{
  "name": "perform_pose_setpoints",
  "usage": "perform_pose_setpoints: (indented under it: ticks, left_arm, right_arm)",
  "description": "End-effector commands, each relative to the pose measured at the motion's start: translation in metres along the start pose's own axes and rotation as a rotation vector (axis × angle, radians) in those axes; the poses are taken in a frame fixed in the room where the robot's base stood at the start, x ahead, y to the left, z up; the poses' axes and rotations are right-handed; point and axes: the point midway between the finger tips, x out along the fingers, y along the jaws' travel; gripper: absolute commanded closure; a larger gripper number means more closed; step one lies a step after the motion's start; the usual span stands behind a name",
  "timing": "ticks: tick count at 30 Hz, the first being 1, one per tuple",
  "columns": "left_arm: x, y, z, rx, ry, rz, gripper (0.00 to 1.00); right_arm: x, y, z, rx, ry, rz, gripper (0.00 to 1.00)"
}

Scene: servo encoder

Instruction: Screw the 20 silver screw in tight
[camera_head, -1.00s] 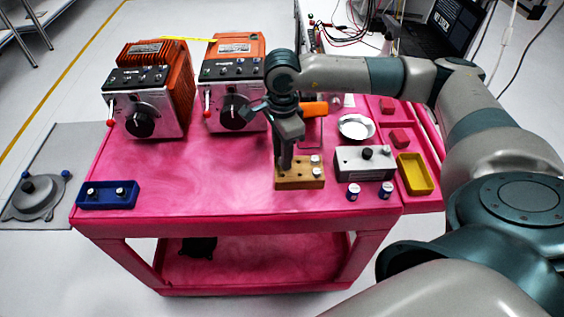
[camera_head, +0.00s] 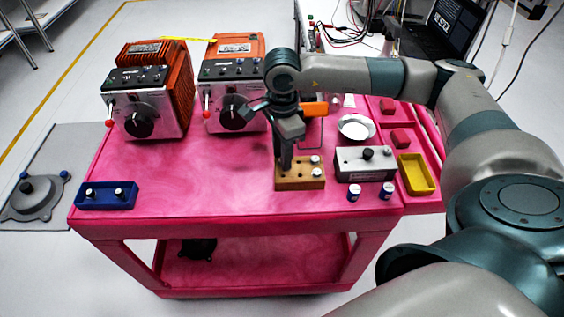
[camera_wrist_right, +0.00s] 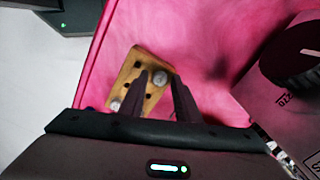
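A wooden block (camera_head: 287,185) with holes sits near the front edge of the pink cart. Two silver screw heads (camera_head: 315,159) show at its right end in the head view. My right gripper (camera_head: 286,167) points down over the block's left part. In the right wrist view, its two fingertips (camera_wrist_right: 160,78) stand apart on either side of a silver screw (camera_wrist_right: 159,77), with small gaps visible. Another silver screw (camera_wrist_right: 115,104) sits near the block's lower end. No number is readable on the screws. My left gripper is out of view.
A blue tray (camera_head: 107,204) with two knobs lies at the cart's left. A grey box (camera_head: 348,165), two small blue-white cylinders (camera_head: 353,192) and a yellow bin (camera_head: 416,173) stand right of the block. Two orange machines (camera_head: 235,85) stand behind. The pink surface left of the block is clear.

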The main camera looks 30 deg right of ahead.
Motion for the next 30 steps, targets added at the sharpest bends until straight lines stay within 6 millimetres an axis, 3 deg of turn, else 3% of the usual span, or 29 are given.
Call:
perform_pose_setpoints:
  ticks: [2, 5, 6, 14, 30]
  left_arm:
    - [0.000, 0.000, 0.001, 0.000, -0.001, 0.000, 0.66]
    - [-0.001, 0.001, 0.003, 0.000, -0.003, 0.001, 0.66]
    - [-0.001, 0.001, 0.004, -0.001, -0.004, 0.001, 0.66]
    - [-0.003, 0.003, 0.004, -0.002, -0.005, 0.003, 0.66]
    - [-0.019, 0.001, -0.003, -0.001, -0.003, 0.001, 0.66]
  right_arm:
    - [0.000, 0.000, 0.000, 0.000, 0.000, 0.000, 0.73]
    - [0.000, 0.000, 0.000, 0.000, 0.000, 0.000, 0.97]
    - [0.000, 0.000, 0.000, 0.000, 0.000, 0.000, 0.98]
    - [-0.004, 0.000, 0.000, 0.000, 0.000, -0.001, 0.98]
    - [-0.046, 0.000, 0.000, 0.000, 0.001, -0.001, 0.98]
